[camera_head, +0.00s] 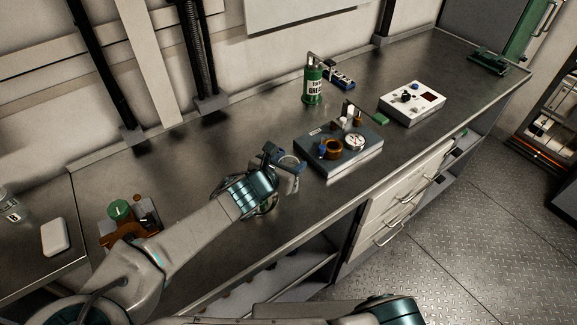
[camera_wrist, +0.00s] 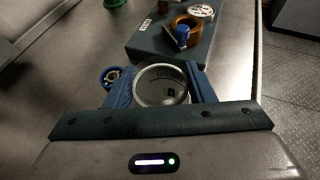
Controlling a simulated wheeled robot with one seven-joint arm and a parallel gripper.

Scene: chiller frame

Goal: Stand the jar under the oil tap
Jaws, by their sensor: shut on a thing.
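The jar (camera_wrist: 162,86), round and pale-rimmed with a grey inside, is between the two blue fingers of my gripper (camera_wrist: 160,88) in the wrist view. My gripper (camera_head: 284,163) is shut on it. In the head view the jar's rim (camera_head: 291,162) shows at the fingers, while the gripper hides much of its body. The jar is just left of a grey box (camera_head: 313,165) with a brown ring (camera_head: 331,149), a blue knob (camera_head: 323,146) and a white dial (camera_head: 355,142). I cannot tell which part is the oil tap.
A green grease can (camera_head: 313,88) stands behind the grey box. A white panel box (camera_head: 412,103) is farther right. A brown holder with a green-topped item (camera_head: 120,211) is at the left. The metal bench (camera_head: 215,150) is clear behind my arm.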

